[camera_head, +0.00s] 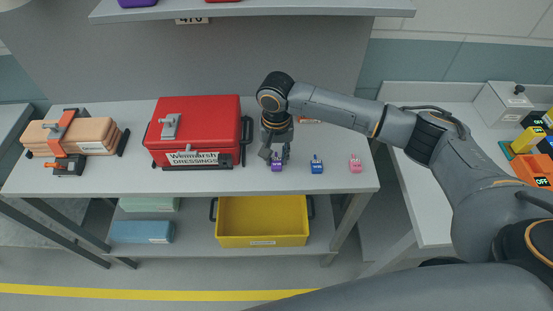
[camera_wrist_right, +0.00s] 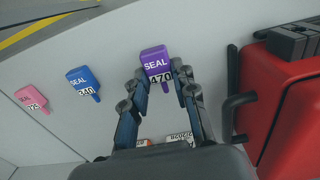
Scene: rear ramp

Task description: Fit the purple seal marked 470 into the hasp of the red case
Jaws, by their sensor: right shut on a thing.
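The purple seal marked 470 (camera_wrist_right: 156,60) lies between the fingertips of my right gripper (camera_wrist_right: 163,84). In the head view the purple seal (camera_head: 277,167) shows at the tip of my right gripper (camera_head: 275,155), over the grey bench top. The right gripper is shut on the seal; whether the seal touches the bench I cannot tell. The red case (camera_head: 197,128) stands to the left on the same bench, lid closed, with a grey metal hasp (camera_head: 170,126) on its lid front and a "Wellmarsh DRESSINGS" label. My left gripper is not in view.
A blue seal (camera_head: 317,165) and a pink seal (camera_head: 355,163) lie right of the gripper. An orange-strapped bundle (camera_head: 72,137) sits at the bench's left. A yellow bin (camera_head: 262,221) stands on the lower shelf. A shelf (camera_head: 250,11) overhangs the back.

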